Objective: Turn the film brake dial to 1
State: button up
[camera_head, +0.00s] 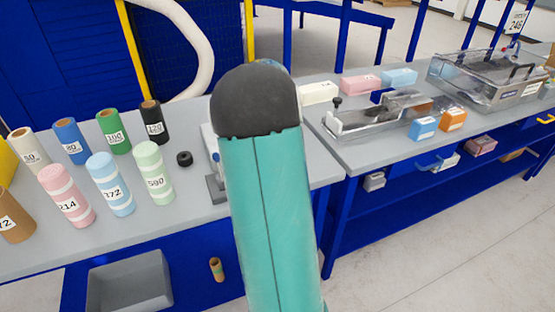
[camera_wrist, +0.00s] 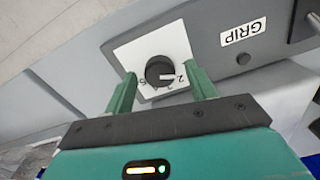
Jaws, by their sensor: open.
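In the wrist view, a round black dial (camera_wrist: 160,71) sits on a white plate (camera_wrist: 143,48) with printed numbers, fixed to a grey panel. Its white pointer line points right, close to the "2"; other numbers run along the lower edge, partly hard to read. My gripper (camera_wrist: 161,76) is open, with one green finger on each side of the dial. I cannot tell whether the fingers touch it. In the head view, my arm hides the dial and most of the device around it.
In the head view, several numbered rolls, including a pink one (camera_head: 66,195), stand left on the grey bench. A metal fixture (camera_head: 375,115) and clear-walled tank (camera_head: 487,78) are right.

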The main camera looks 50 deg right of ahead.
notch_tip(320, 180, up, 14)
jog(key=shift+f, duration=0.2)
dwell(0.6)
jog(key=w+a+r+n+t, duration=0.1)
jog(key=a+r+n, duration=0.1)
jog(key=a, duration=0.9)
jog(key=a+r+n+t, duration=0.2)
jog(key=a, duration=1)
jog(key=s+a+f+n+t, duration=0.1)
jog(key=s+a, duration=0.3)
jog(key=a, duration=0.5)
jog(key=s+a+f+n+t, duration=0.1)
jog(key=s+a+f+n, duration=0.1)
jog(key=s+a, duration=0.3)
jog(key=a+n, duration=0.1)
jog(key=a, duration=0.3)
jog(key=shift+a+t, duration=0.25)
jog(key=shift+t, duration=0.05)
jog(key=shift+c, duration=0.5)
